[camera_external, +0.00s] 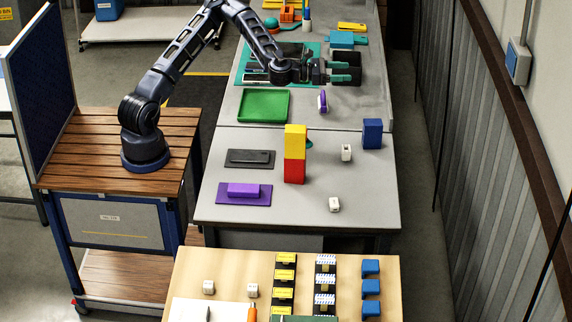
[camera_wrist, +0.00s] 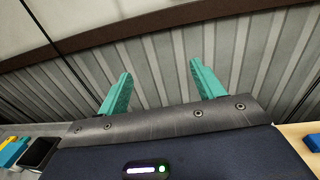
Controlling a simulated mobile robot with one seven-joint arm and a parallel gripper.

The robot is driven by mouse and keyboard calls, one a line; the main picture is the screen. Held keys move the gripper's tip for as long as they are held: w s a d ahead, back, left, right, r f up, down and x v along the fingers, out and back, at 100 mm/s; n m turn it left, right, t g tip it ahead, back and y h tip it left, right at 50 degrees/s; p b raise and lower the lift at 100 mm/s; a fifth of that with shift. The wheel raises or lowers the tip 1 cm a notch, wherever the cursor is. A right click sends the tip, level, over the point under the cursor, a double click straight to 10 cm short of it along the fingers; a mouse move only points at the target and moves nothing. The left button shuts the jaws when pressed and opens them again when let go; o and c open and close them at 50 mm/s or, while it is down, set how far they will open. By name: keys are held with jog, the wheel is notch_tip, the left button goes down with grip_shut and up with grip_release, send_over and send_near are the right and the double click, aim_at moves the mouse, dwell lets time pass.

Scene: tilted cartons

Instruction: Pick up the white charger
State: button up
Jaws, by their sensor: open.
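Two small white blocks with dark marks stand on the grey table in the external view: one at the right (camera_external: 346,152) and one near the front edge (camera_external: 334,205). Two similar white blocks, left (camera_external: 208,287) and right (camera_external: 252,290), are on the wooden table in front. I cannot tell which is the white charger. My gripper (camera_external: 351,71) is over the far part of the grey table, away from all of them. In the wrist view its teal fingers (camera_wrist: 159,70) are spread and empty, with the ribbed wall beyond.
A blue block (camera_external: 372,133) is at the right edge. A green tray (camera_external: 264,106), a purple block (camera_external: 243,189) and a dark flat object (camera_external: 250,158) lie left.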

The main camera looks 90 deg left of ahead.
aim_at(344, 149)
notch_tip(344, 149, down, 33)
jog(key=shift+r, duration=0.15)
jog(key=shift+w+a, duration=0.2)
jog(key=shift+w, duration=2.3)
jog(key=c, duration=1.1)
notch_tip(344, 149, up, 20)
jog(key=shift+f, duration=0.15)
